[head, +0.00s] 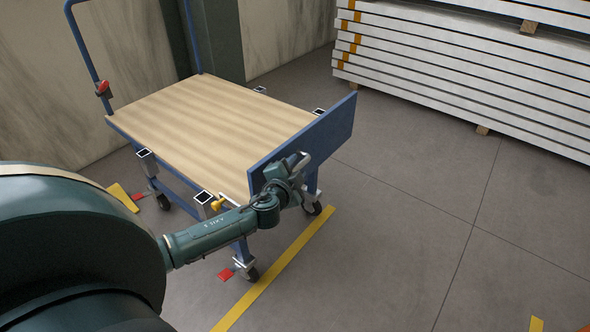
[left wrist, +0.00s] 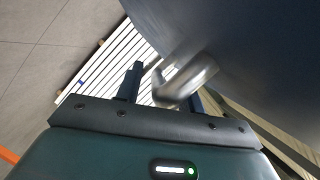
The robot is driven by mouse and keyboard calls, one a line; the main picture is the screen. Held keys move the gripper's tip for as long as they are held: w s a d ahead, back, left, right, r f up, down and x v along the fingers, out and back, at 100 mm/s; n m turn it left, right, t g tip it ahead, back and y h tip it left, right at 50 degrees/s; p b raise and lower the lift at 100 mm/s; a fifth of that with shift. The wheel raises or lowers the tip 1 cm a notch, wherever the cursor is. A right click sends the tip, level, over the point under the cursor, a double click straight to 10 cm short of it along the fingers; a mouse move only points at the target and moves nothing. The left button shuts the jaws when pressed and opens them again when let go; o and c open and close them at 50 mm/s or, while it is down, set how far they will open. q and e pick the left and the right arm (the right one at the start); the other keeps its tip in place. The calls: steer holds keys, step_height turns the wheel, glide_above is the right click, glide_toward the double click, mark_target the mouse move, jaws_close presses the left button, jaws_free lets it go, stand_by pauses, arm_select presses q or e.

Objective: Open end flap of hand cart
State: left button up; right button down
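The hand cart has a wooden deck (head: 205,120) and a blue frame. Its blue end flap (head: 325,128) stands upright at the near right end of the deck and rises above it. A silver metal handle (left wrist: 190,82) sticks out from the flap's outer face. My left gripper (head: 298,168) is at this handle, on the outer side of the flap. In the left wrist view its two fingers (left wrist: 162,90) stand apart on either side of the handle, with a gap visible by the left finger. My right gripper is not in view.
A stack of long white panels (head: 460,65) lies at the back right. The cart's blue push bar (head: 84,45) rises at the far left end. A yellow floor line (head: 275,268) runs beside the cart. The grey floor right of the flap is clear.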

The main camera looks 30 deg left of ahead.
arm_select(q)
jaws_close()
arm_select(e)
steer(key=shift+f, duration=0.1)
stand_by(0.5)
